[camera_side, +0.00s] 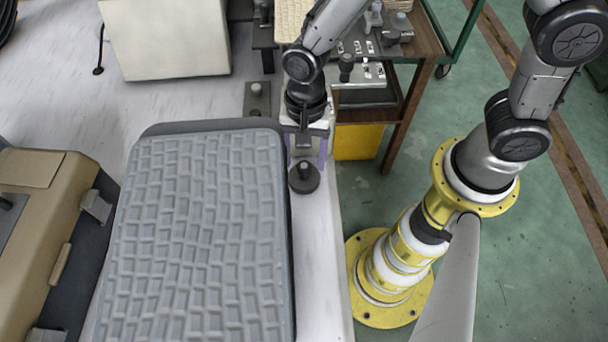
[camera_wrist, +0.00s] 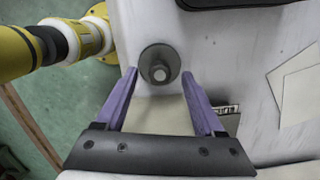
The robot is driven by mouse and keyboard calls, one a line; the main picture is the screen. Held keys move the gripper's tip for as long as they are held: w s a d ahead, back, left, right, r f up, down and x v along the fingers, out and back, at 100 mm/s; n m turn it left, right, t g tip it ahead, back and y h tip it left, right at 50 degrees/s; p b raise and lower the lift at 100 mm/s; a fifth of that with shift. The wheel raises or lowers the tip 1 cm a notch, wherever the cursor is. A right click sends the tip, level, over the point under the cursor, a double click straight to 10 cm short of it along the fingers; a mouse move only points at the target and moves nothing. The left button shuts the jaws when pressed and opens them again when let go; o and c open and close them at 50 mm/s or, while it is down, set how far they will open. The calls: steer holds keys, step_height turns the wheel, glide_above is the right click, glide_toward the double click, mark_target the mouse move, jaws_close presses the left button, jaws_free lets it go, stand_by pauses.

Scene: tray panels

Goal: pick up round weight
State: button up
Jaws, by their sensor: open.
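The round weight (camera_side: 304,178) is a dark disc with a short knob on top. It stands upright on the white table near its right edge, just right of the grey tray panel. In the wrist view the round weight (camera_wrist: 160,65) lies just beyond and between the fingertips. My gripper (camera_side: 306,158) has two purple fingers, pointing down just above and behind the weight in the side view. In the wrist view my gripper (camera_wrist: 160,73) is open with nothing between its fingers. I cannot tell whether a fingertip touches the weight.
The grey textured tray panel (camera_side: 200,240) fills the table left of the weight. A tan case (camera_side: 45,235) lies at far left. A small block with a knob (camera_side: 257,98) stands behind. The table edge drops to green floor on the right. Pale sheets (camera_wrist: 297,88) lie at the wrist view's right.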

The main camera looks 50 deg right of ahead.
mark_target(304, 165)
step_height(304, 165, down, 3)
steer(key=shift+a+f, duration=0.1)
steer(key=shift+f, duration=0.1)
jaws_close()
stand_by(0.3)
steer(key=shift+r, duration=0.1)
stand_by(1.0)
